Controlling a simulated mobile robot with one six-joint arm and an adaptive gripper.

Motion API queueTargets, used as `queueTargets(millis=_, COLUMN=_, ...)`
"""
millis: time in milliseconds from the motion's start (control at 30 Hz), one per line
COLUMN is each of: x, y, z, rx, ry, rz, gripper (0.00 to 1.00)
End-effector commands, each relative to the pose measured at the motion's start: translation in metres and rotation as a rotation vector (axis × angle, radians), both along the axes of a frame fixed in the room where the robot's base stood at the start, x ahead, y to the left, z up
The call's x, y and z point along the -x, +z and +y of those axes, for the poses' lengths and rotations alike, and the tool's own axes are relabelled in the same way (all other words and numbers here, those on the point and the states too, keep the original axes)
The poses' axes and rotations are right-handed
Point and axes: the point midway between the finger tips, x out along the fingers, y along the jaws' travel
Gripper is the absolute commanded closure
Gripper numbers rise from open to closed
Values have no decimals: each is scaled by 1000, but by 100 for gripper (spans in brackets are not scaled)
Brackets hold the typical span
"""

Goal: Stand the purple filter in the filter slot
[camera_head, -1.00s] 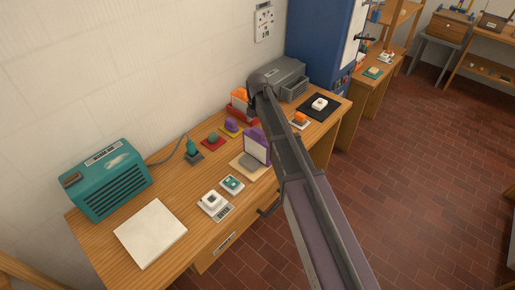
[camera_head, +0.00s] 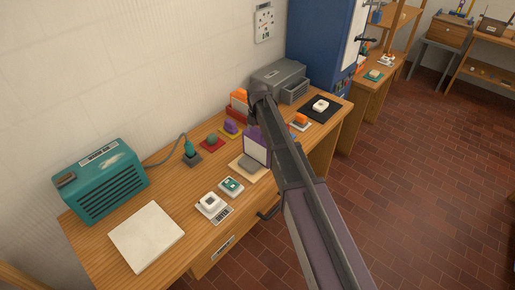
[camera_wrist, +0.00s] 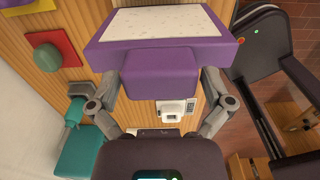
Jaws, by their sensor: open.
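The purple filter (camera_head: 256,147) has a purple frame and a pale panel. In the head view it is upright at a tan pad (camera_head: 236,166) near the desk's front edge; the arm partly covers it. In the wrist view the purple filter (camera_wrist: 160,53) fills the top centre, its purple block towards me. My gripper (camera_wrist: 160,80) is open, with one finger on each side of that block; I cannot tell whether they touch it. In the head view my arm hides the gripper. I cannot clearly make out the filter slot; a red holder (camera_head: 236,112) with an orange piece stands behind.
A teal radio-like box (camera_head: 100,180), a white slab (camera_head: 146,236) and a white device (camera_head: 210,204) occupy the desk's left and front. Small coloured pieces stand on pads behind the filter. A grey machine (camera_head: 279,80) and a black mat (camera_head: 326,112) are at the far end.

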Motion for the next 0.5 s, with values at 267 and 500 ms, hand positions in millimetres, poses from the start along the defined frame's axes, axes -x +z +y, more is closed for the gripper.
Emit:
queueTargets(millis=267, x=0, y=0, z=0, rx=0, ry=0, rz=0, gripper=6)
queueTargets(millis=500, x=0, y=0, z=0, rx=0, ry=0, rz=0, gripper=76)
